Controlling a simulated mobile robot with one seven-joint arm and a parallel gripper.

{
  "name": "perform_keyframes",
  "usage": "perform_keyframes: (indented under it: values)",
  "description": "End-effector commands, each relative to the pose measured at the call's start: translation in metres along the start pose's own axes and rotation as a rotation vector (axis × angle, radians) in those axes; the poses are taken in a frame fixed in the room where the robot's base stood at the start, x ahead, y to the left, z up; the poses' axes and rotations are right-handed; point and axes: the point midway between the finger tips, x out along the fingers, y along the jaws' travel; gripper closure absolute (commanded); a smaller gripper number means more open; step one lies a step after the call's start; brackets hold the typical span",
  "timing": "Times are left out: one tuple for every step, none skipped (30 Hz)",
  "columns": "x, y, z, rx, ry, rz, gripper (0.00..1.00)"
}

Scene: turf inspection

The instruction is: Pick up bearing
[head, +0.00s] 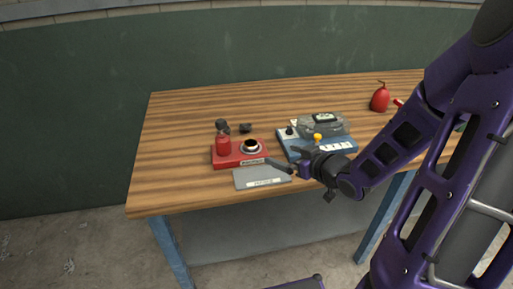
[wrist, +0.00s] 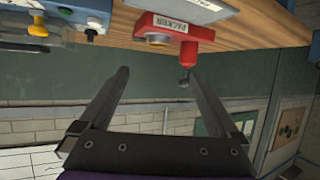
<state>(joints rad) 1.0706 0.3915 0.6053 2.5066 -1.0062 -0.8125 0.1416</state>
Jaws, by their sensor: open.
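A round metal ring with a dark centre, which looks like the bearing (head: 251,146), sits on the right part of a red block (head: 226,160). The block's label reads "PACKER" in the wrist view, where the block (wrist: 200,36) shows upside down, with the ring's edge (wrist: 157,40) beside it. A red cylinder (head: 223,145) stands on the block's left part. My gripper (head: 284,160) is open and empty, just right of the red block and near its front. In the wrist view its two fingers (wrist: 157,73) are spread with nothing between them.
A grey labelled plate (head: 262,182) lies in front of the red block. A blue box (head: 342,148) with a yellow knob and a grey device stands to the right. A red extinguisher-like bottle (head: 380,99) is farther back. The wooden table's left side (head: 170,150) is clear.

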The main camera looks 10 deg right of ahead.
Motion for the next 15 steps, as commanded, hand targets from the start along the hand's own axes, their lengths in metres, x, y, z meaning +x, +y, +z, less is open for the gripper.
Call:
perform_keyframes:
  values:
    - [0.003, -0.002, 0.000, 0.003, 0.010, -0.006, 0.03]
    - [0.006, -0.003, 0.000, 0.003, 0.013, -0.009, 0.03]
    - [0.012, -0.003, 0.001, 0.004, 0.014, -0.011, 0.03]
    - [0.017, -0.003, 0.001, 0.003, 0.014, -0.012, 0.03]
    - [0.023, -0.003, 0.001, 0.003, 0.014, -0.011, 0.03]
    - [0.032, -0.003, 0.002, 0.003, 0.014, -0.011, 0.03]
    - [0.039, -0.003, 0.002, 0.003, 0.013, -0.011, 0.03]
    - [0.046, -0.003, 0.002, 0.003, 0.014, -0.011, 0.03]
    - [0.055, -0.004, 0.002, 0.003, 0.013, -0.011, 0.03]
    - [0.061, -0.003, 0.002, 0.003, 0.013, -0.011, 0.03]
    - [0.068, -0.003, 0.001, 0.003, 0.014, -0.010, 0.03]
    - [0.077, -0.003, 0.002, 0.003, 0.012, -0.010, 0.03]
    - [0.083, -0.003, 0.001, 0.003, 0.012, -0.009, 0.03]
    - [0.089, -0.003, 0.001, 0.003, 0.012, -0.010, 0.03]
    - [0.097, -0.002, 0.001, 0.003, 0.012, -0.008, 0.03]
